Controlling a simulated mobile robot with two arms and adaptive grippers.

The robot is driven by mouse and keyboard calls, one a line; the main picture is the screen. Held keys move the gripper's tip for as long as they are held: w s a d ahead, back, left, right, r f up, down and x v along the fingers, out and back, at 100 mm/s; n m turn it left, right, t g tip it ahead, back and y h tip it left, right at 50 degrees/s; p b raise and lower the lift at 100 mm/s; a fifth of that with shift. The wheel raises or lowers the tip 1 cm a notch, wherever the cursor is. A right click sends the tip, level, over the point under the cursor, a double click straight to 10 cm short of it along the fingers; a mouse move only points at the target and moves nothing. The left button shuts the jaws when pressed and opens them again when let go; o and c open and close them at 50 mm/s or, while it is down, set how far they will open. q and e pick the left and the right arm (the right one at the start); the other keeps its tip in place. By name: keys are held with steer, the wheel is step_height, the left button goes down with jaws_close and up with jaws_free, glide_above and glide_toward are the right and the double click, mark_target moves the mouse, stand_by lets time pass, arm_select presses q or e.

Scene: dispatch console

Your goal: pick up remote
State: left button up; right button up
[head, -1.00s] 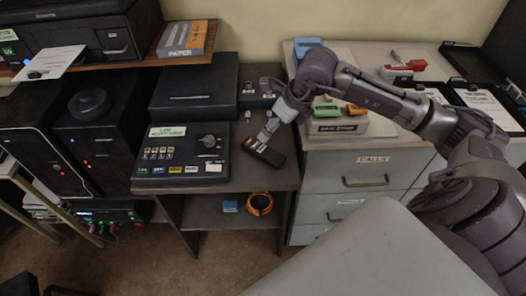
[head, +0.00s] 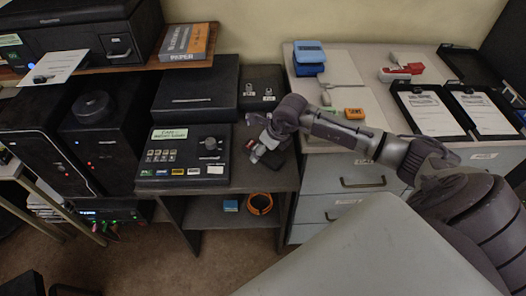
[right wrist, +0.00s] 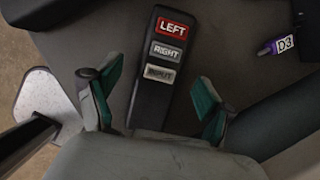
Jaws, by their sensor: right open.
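The remote (right wrist: 166,60) is a slim black bar with a red LEFT button, a grey RIGHT button and a pale INPUT button. It lies on the dark desk (right wrist: 85,30), and in the right wrist view it sits between my open fingers, its near end reaching toward the palm. I cannot tell whether the fingers touch it. My right gripper (right wrist: 156,108) has green-lined fingertips and holds nothing. In the head view my right gripper (head: 261,151) is over the desk's right part and covers most of the remote. My left gripper is not in view.
A black control panel (head: 183,155) with a knob stands left of my right gripper. A black box (head: 195,88) and a smaller black box (head: 262,88) stand behind. A grey drawer cabinet (head: 345,202) is on the right. A purple D3 tag (right wrist: 277,46) lies right of the remote.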

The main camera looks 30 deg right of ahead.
steer(key=shift+w+f, duration=0.15)
steer(key=shift+f, duration=0.2)
steer(key=c, duration=1.3)
